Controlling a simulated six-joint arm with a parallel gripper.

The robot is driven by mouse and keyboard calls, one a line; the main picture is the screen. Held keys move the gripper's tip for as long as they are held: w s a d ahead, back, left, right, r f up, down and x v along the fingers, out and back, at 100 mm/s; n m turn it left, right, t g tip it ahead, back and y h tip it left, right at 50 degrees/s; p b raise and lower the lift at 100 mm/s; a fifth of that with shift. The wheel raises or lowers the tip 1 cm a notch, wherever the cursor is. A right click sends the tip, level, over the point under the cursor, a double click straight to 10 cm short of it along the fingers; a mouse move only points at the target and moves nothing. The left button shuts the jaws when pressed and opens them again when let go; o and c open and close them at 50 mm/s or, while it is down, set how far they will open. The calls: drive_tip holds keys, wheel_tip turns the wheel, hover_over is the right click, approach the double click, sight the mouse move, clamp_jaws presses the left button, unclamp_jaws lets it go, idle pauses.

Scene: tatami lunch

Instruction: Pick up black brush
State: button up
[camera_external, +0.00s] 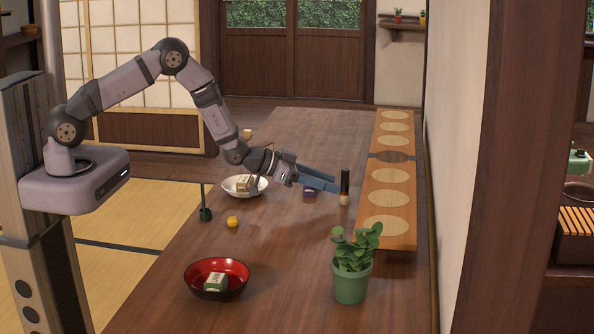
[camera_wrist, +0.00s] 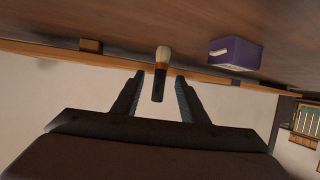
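The black brush (camera_external: 344,186) stands upright on the wooden table, with its black handle up and pale bristles down. My gripper (camera_external: 337,184) reaches toward it from the left, low over the table, with its fingertips beside the handle. In the wrist view the brush (camera_wrist: 160,75) appears between the two fingers of my gripper (camera_wrist: 160,76), with a gap on each side. The fingers are open and empty. Whether the handle lies fully between the tips or just beyond them is hard to tell.
A purple box (camera_wrist: 235,53) stands close by, partly hidden behind my gripper in the external view. A board with round mats (camera_external: 402,239) lies just right of the brush. A potted plant (camera_external: 351,285), red bowl (camera_external: 237,290), white bowl (camera_external: 231,188) and yellow ball (camera_external: 232,221) are also on the table.

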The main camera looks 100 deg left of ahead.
sight(344, 190)
drive_tip(key=shift+w+f, duration=0.1)
drive_tip(key=shift+w, duration=0.15)
drive_tip(key=shift+w+a, duration=0.1)
drive_tip(key=shift+p+x, duration=0.75)
drive_tip(key=shift+x, duration=1.75)
drive_tip(key=shift+a, duration=0.1)
clamp_jaws()
